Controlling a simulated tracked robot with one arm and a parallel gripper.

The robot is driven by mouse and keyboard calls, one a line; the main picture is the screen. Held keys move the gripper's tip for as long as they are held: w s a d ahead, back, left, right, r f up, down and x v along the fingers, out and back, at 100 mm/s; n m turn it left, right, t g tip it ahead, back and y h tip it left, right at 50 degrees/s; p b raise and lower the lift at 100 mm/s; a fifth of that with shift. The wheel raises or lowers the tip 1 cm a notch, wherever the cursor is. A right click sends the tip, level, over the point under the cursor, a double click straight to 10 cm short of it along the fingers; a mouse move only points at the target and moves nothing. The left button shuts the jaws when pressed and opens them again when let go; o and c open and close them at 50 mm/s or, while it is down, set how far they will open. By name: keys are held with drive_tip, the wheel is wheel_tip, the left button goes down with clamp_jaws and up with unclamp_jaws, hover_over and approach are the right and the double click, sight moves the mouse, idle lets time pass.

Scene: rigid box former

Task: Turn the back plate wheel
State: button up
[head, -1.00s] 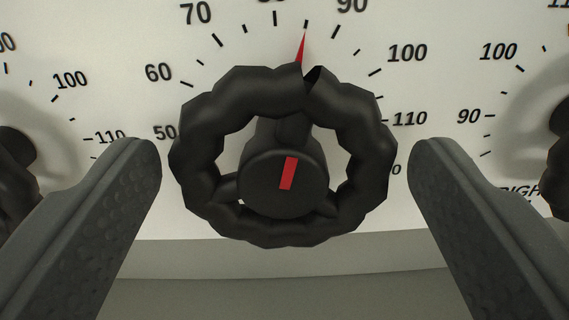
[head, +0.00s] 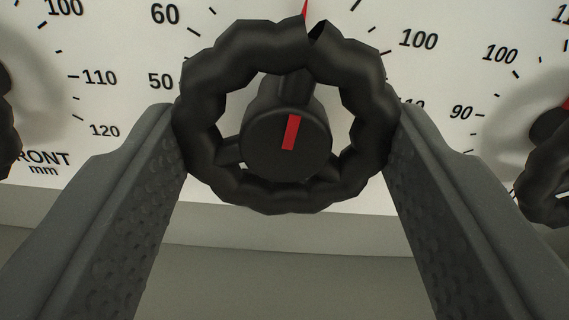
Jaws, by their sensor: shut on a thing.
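The black lobed wheel (head: 288,195) is in the middle of the head view, in front of a white dial panel. Its round hub (head: 270,145) carries a red mark that points nearly straight up, leaning a little right. A red pointer (head: 305,10) shows above the rim at the top edge, its tip cut off by the frame. My gripper (head: 287,125) is shut on the wheel, with one grey finger against the left side of the rim and the other against the right side. The finger ends are partly hidden behind the rim.
The white panel (head: 400,80) carries printed scales with numbers. Another black wheel (head: 8,115) is cut off at the left edge, near lettering ending in "RONT mm". A third wheel (head: 545,175) is at the right edge. A bare grey surface (head: 290,275) lies below the panel.

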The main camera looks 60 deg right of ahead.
drive_tip(key=n+p, duration=0.2)
drive_tip(key=p, duration=0.2)
drive_tip(key=n+p, duration=0.3)
drive_tip(key=p, duration=0.1)
drive_tip(key=shift+r+p, duration=0.35)
drive_tip(key=shift+r, duration=0.05)
drive_tip(key=n+p, duration=0.3)
drive_tip(key=n, duration=0.1)
drive_tip(key=shift+f+p, duration=0.1)
drive_tip(key=shift+p, duration=0.25)
drive_tip(key=n+p, duration=0.3)
drive_tip(key=n, duration=0.2)
drive_tip(key=shift+f, duration=0.1)
drive_tip(key=shift+f+n+p, duration=0.15)
drive_tip(key=shift+n+p, duration=0.65)
drive_tip(key=shift+n, duration=1.6)
drive_tip(key=shift+a+f, duration=0.1)
drive_tip(key=o, duration=1)
drive_tip(key=shift+c, duration=0.2)
drive_tip(key=v, duration=1.3)
drive_tip(key=shift+s+a, duration=0.2)
drive_tip(key=shift+s, duration=0.05)
